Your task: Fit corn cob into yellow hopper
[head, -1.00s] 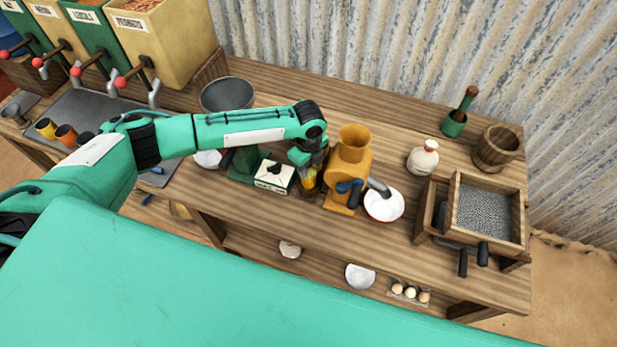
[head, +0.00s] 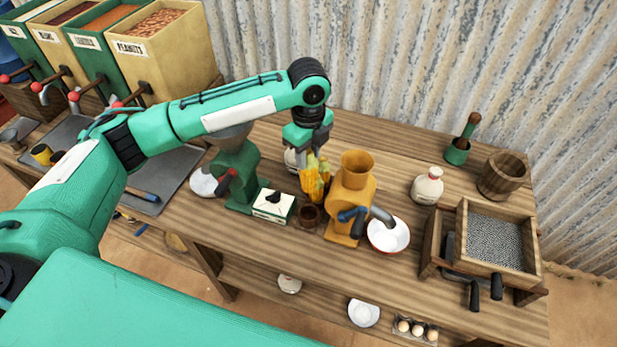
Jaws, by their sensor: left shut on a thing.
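A yellow corn cob (head: 310,187) hangs from my left gripper (head: 316,156), which is shut on it. More yellow and some green shows just to its right (head: 325,172); I cannot tell if it is a second cob. The held cob is over a small brown cup (head: 309,217), left of the yellow mill and apart from its hopper. The yellow hopper (head: 357,163) is the open funnel on top of the yellow mill (head: 347,200), with a dark blue crank and a grey spout. My right gripper is not in view.
A white bowl (head: 389,236) sits under the mill's spout. A green mill (head: 237,178) and a white box (head: 272,206) stand left. A white jar (head: 427,186), a wooden bucket (head: 502,177) and a wooden sieve box (head: 496,246) stand right. Bare table (head: 395,155) lies behind the mill.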

